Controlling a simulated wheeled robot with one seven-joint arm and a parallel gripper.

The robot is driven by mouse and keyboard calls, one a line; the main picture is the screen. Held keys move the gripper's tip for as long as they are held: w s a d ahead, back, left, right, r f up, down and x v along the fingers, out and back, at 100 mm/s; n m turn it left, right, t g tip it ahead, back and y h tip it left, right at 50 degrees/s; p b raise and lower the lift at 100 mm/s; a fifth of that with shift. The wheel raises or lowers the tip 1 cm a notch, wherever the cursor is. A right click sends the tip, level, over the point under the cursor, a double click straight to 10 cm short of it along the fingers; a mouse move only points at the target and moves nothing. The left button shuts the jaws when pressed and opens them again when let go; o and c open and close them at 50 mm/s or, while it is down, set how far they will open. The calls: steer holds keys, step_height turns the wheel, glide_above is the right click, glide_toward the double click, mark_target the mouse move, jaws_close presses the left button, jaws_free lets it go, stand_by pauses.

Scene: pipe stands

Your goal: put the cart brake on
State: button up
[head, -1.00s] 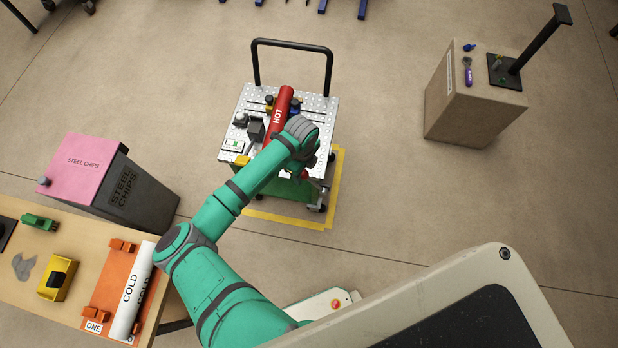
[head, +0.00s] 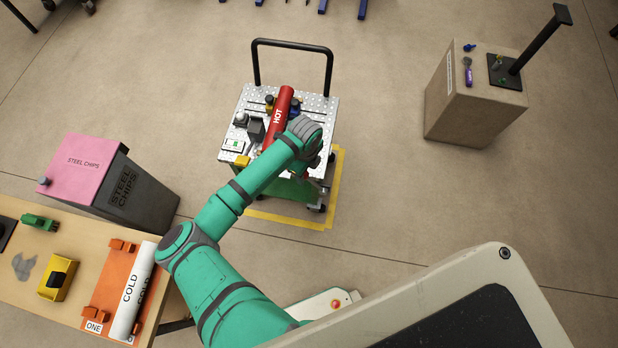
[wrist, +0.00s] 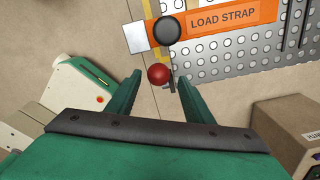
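The cart (head: 318,108) stands in the middle of the head view, with a perforated metal top and a black push handle at its far side. A red ball knob (wrist: 158,74), which looks like the brake lever's end, shows in the wrist view beside the cart top's edge. My gripper (wrist: 159,82) is open, with its two fingers on either side of the line to the knob. The knob appears at or just beyond the fingertips; I cannot tell its depth or any contact.
The wrist view shows an orange LOAD STRAP label (wrist: 232,20) and a black knob (wrist: 166,30) near the red one. Yellow floor tape (head: 285,220) borders the cart. A cardboard-coloured block (head: 465,115) stands right.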

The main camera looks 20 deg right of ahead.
steer(key=shift+r, duration=3.5)
